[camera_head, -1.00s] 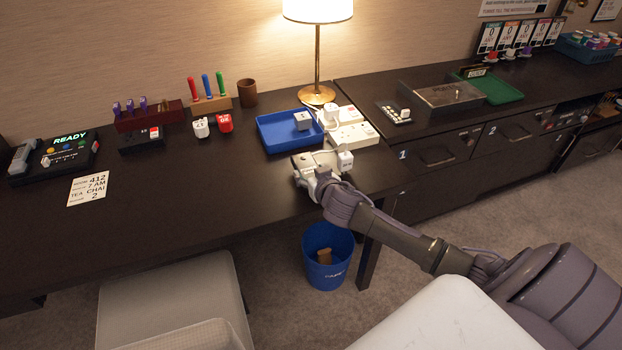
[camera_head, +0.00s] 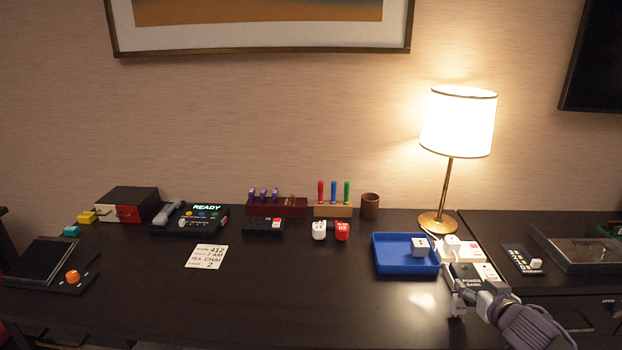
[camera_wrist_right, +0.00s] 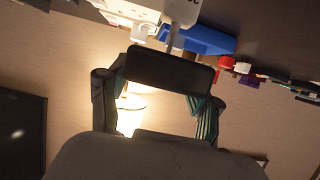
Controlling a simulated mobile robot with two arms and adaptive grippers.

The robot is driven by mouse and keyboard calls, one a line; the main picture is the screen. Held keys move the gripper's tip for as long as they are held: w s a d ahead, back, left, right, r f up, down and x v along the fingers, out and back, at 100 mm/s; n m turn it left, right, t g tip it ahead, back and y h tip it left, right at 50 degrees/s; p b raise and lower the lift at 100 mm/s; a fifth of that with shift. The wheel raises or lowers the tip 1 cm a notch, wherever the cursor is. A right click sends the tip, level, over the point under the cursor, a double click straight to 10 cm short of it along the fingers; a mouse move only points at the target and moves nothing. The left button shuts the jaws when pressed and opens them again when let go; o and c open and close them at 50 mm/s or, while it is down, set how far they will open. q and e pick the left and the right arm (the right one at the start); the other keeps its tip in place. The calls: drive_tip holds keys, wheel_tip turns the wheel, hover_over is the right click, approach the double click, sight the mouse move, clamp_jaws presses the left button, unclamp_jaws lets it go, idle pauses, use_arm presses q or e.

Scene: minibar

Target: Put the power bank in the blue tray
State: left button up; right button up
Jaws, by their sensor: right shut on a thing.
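My right gripper (camera_head: 470,298) is at the right part of the desk, in front of the white blocks and just right of the blue tray's front corner. It is shut on a dark slab (camera_wrist_right: 168,72), which spans its fingers in the right wrist view and appears to be the power bank. Lettering reading POWER BANK (camera_head: 472,283) shows beside the gripper in the head view; the fingers partly hide this area. The blue tray (camera_head: 388,268) holds a small white-grey cube (camera_head: 420,247). The tray also shows in the right wrist view (camera_wrist_right: 210,42). My left gripper is not in view.
White blocks (camera_head: 485,270) crowd the space right of the tray, before the lamp (camera_head: 438,220). A pen holder (camera_head: 333,210), brown cup (camera_head: 370,207) and red and white items (camera_head: 342,231) stand left of the tray. The desk's front middle is clear.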

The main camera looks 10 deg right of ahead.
drive_tip(key=s+a+n+y, duration=0.1)
drive_tip(key=s+a, duration=0.1)
drive_tip(key=a, duration=0.7)
drive_tip(key=s+a+n+y, duration=0.1)
drive_tip(key=s+a, duration=0.1)
drive_tip(key=a, duration=0.7)
drive_tip(key=s+a+r+y+p, duration=0.1)
drive_tip(key=s+a+r, duration=0.25)
drive_tip(key=a, duration=0.25)
drive_tip(key=s+a+r+p, duration=0.1)
drive_tip(key=s+a+r, duration=0.2)
drive_tip(key=a+r, duration=0.15)
drive_tip(key=w+d+f+h, duration=0.1)
drive_tip(key=w+d+f, duration=0.1)
drive_tip(key=d, duration=0.7)
drive_tip(key=w+d+f+m+h+b, duration=0.1)
drive_tip(key=w+d+f, duration=0.2)
drive_tip(key=d, duration=0.7)
drive_tip(key=w+d+f+m+h+b, duration=0.1)
drive_tip(key=w+d+f, duration=0.1)
drive_tip(key=w+d, duration=0.3)
drive_tip(key=shift+w+d+f, duration=0.1)
drive_tip(key=shift+d+f, duration=0.05)
drive_tip(key=shift+d, duration=0.65)
drive_tip(key=shift+w+d+f, duration=0.1)
drive_tip(key=shift+d, duration=0.7)
drive_tip(key=shift+w+d+f, duration=0.1)
drive_tip(key=shift+d+f, duration=0.05)
drive_tip(key=shift+d, duration=0.65)
